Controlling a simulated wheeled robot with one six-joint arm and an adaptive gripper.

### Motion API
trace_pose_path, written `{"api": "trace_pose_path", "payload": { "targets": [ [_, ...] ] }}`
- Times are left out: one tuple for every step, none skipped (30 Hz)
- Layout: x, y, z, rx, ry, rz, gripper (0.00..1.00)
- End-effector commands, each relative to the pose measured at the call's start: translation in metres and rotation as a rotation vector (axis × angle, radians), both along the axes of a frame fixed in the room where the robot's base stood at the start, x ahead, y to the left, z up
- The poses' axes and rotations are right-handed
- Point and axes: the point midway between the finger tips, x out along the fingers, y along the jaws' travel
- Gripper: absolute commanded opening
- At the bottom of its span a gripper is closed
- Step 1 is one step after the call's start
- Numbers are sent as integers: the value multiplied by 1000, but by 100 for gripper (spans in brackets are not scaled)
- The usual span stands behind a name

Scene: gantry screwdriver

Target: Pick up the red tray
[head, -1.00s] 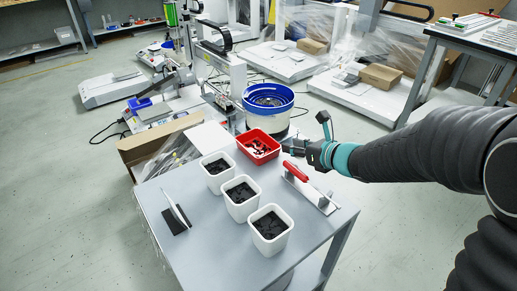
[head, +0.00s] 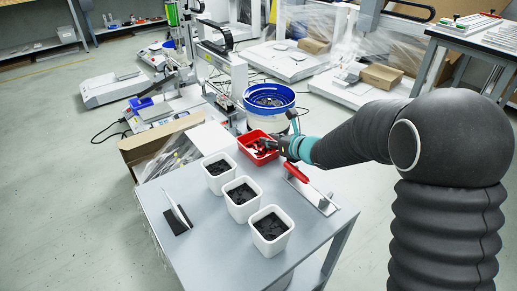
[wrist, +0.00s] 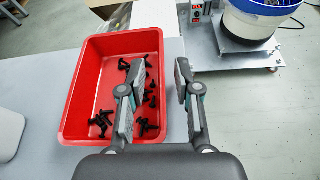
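The red tray (head: 256,159) sits at the back corner of the grey table, with black screw-like parts inside. In the wrist view the tray (wrist: 76,92) fills the left half, and the black parts lie loose on its floor. My gripper (wrist: 161,76) is open. Its left finger is over the inside of the tray and its right finger is outside the right wall, so the right rim runs between them. I cannot tell whether either finger touches the wall. In the head view my gripper (head: 277,146) is at the tray's right side, covering part of it.
Several white bins with dark contents, including the front bin (head: 270,232), stand on the grey table (head: 205,238). A red-handled tool (head: 297,172) lies right of the tray. A blue-rimmed round feeder (head: 269,100) stands close behind. An open cardboard box (head: 140,148) is at the left.

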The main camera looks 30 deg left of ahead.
Motion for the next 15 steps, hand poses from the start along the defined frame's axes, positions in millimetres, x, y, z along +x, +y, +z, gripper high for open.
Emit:
{"api": "trace_pose_path", "payload": {
  "targets": [
    [0,1,0,0,0,0,32],
    [0,1,0,0,0,0,32],
    [0,1,0,0,0,0,32],
    [0,0,0,0,0,0,32],
    [0,0,0,0,0,0,32],
    [0,0,0,0,0,0,32],
    [0,0,0,0,0,-1,25],
    [0,0,0,0,0,-1,17],
    [0,0,0,0,0,-1,7],
    [0,0,0,0,1,-1,0],
    [0,0,0,0,1,-1,0],
    [0,0,0,0,1,-1,0],
    [0,0,0,0,1,-1,0],
    [0,0,0,0,1,-1,0],
    [0,0,0,0,1,-1,0]
  ]
}}
